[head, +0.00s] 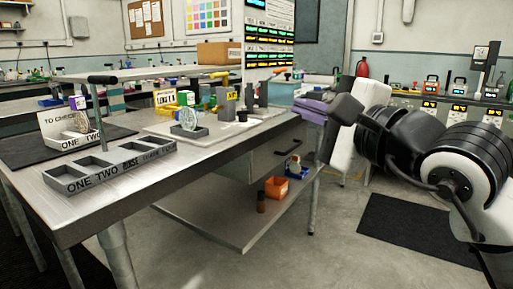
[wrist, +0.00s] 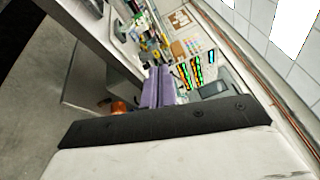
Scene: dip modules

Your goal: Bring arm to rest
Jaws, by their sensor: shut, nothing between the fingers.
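My arm is folded at the right of the head view, beside the steel bench and apart from it. My gripper (head: 344,110) is at the arm's left end, off the bench's right corner. That view is tilted and looks across the room.
The steel bench (head: 235,143) bears a grey labelled tray (head: 130,163) and a round dish in a small holder (head: 187,128). An orange bin (head: 276,188) stands on its lower shelf. A dark floor mat (head: 415,232) lies below my arm. Open floor separates bench and arm.

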